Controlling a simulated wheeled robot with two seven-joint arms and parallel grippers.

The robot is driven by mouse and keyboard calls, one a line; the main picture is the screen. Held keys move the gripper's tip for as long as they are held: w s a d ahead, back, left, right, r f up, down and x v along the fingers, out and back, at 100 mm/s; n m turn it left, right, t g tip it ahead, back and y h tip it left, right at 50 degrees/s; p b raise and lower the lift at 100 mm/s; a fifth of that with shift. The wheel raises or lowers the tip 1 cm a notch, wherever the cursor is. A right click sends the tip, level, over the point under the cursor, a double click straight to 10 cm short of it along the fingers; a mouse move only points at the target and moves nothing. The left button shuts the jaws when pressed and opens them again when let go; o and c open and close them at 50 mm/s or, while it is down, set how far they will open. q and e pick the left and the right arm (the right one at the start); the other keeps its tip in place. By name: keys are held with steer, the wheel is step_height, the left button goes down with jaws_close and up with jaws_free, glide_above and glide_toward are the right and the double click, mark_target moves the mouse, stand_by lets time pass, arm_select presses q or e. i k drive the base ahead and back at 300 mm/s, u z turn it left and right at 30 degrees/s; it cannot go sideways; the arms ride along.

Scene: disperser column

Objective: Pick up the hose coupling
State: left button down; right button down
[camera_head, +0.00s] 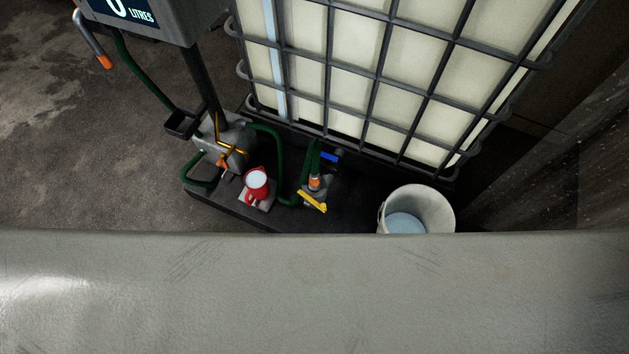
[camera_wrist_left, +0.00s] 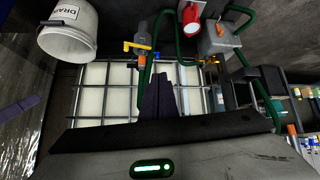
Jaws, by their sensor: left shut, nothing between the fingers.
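The hose coupling appears to be the orange-collared end of a green hose, at the tank outlet beside a yellow lever, in the head view (camera_head: 315,182). The same orange collar (camera_wrist_left: 141,58) shows in the wrist view, just below the yellow lever (camera_wrist_left: 141,46). My left gripper (camera_wrist_left: 159,80) is shut and empty. In the wrist view its dark fingers appear just below and right of the collar, with no visible contact; the distance in depth is unclear. My left gripper does not show in the head view.
A caged tank (camera_head: 411,28) stands behind the outlet. A white bucket (camera_head: 437,207) with bluish liquid is right of it. A column with a litre display (camera_head: 165,15) rises behind.

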mark_target(313, 183)
steer(key=z, duration=0.55)
steer(key=k, duration=1.3)
steer(key=u, duration=0.05)
steer(key=i, duration=0.65)
steer(key=u, duration=0.4)
steer(key=i, duration=1.05)
steer(key=z, duration=0.6)
